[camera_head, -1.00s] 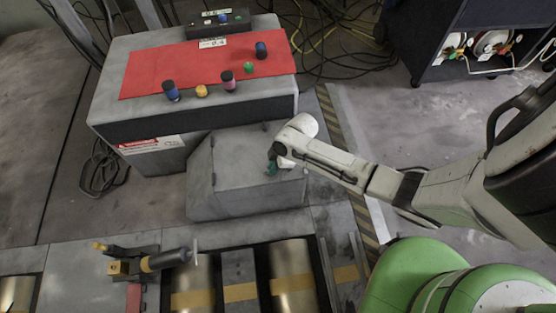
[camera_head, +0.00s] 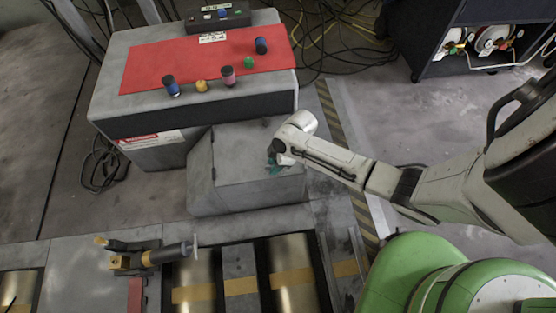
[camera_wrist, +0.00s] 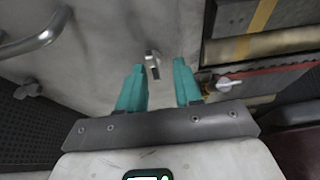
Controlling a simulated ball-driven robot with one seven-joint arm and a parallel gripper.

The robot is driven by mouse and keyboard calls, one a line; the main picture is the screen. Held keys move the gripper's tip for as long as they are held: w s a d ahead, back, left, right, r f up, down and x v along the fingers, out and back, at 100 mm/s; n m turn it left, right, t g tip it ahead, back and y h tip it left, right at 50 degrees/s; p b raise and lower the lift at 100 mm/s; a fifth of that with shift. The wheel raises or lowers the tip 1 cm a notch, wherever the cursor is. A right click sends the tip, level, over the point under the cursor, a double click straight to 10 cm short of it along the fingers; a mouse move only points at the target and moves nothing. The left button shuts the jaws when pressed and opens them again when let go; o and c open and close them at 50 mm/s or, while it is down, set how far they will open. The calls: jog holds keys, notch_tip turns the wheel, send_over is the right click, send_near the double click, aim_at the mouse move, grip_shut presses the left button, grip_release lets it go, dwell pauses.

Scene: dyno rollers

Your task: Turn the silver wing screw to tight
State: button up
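A small silver piece (camera_wrist: 153,63) that looks like the wing screw stands on the grey housing (camera_wrist: 110,45) in the wrist view. My gripper (camera_wrist: 159,66) is open, with its two teal fingers to the left and right of this piece in the picture. Clear gaps show on both sides, and I see no contact. In the head view my gripper (camera_head: 274,167) points down at the grey box (camera_head: 235,155) in front of the red-topped cabinet. The wing screw cannot be made out there.
The cabinet's red top (camera_head: 200,65) carries several coloured knobs. A yellow and black tool-like fitting (camera_head: 155,257) with a pale cross handle lies at the lower left by the metal rollers (camera_head: 292,270). A bent metal handle (camera_wrist: 40,38) shows at left in the wrist view.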

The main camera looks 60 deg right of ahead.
jog(key=p+v, duration=0.4)
jog(key=v, duration=0.7)
jog(key=shift+s+a, duration=0.15)
